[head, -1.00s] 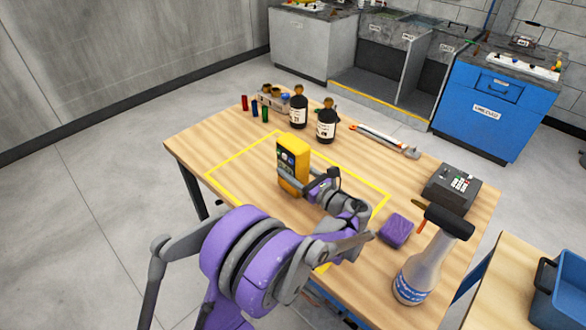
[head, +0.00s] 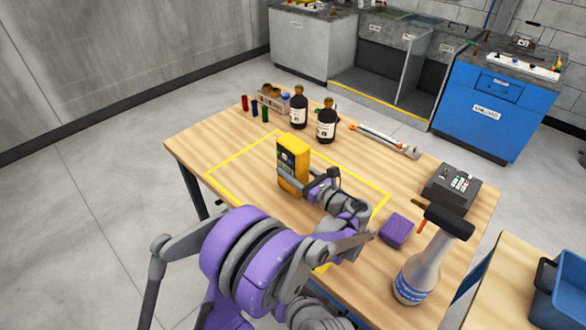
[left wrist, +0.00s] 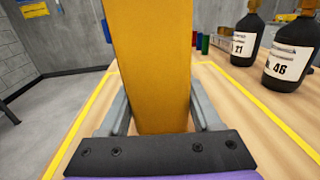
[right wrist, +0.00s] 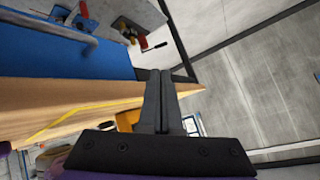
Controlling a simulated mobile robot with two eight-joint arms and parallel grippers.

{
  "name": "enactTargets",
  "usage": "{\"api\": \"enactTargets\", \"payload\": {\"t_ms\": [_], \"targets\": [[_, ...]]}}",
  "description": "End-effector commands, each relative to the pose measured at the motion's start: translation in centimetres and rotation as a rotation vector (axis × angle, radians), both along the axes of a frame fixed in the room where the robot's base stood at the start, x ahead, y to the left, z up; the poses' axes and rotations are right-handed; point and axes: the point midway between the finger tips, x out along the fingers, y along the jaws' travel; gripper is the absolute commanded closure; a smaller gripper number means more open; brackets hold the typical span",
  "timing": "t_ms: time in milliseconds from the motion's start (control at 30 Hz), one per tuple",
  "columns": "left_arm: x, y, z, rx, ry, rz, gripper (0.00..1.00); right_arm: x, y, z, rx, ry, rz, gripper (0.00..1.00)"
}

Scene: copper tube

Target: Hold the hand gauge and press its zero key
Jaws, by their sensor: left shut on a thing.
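The hand gauge (head: 292,166) is a yellow upright block with a dark face of screen and keys. It stands inside the yellow outline on the wooden table. I cannot tell whether its base touches the table. My left gripper (head: 308,186) is shut on the gauge's lower part from the right. In the left wrist view the gauge's plain yellow side (left wrist: 155,65) fills the space between the fingers (left wrist: 160,115). My right gripper (right wrist: 160,95) shows in the right wrist view with its two fingers together and nothing visible between them. Part of a yellow thing shows behind them.
Two dark bottles (head: 327,124), small coloured vials (head: 254,108) and a rack stand at the back. The table's left part (head: 205,145) is clear.

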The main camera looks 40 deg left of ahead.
Motion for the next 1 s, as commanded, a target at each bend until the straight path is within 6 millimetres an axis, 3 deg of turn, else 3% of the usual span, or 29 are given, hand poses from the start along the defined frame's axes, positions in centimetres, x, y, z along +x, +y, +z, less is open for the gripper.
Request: {"api": "enactTargets", "payload": {"t_ms": [33, 200, 400, 600, 800, 1000], "targets": [[0.0, 0.0, -0.3, -0.006, 0.0, 0.0, 1.0, 0.3, 2.3, 1.0, 0.068, -0.016, -0.001, 1.0], [0.0, 0.0, -0.3, -0.006, -0.001, 0.0, 1.0, 2.5, 9.1, 5.6, 0.333, -0.067, -0.067, 1.0], [0.0, 0.0, -0.3, -0.006, -0.001, 0.0, 1.0, 6.1, 15.2, 11.1, 0.676, -0.123, -0.25, 1.0], [0.0, 0.0, -0.3, -0.006, -0.001, 0.0, 1.0, 8.7, 17.4, 13.4, 0.913, -0.153, -0.474, 1.0], [0.0, 0.0, -0.3, -0.006, -0.001, 0.0, 1.0, 9.8, 17.7, 13.4, 1.015, -0.167, -0.621, 1.0], [0.0, -0.1, -0.3, -0.006, -0.001, 0.0, 1.0, 10.6, 17.6, 13.3, 1.036, -0.169, -0.656, 1.0]]}}
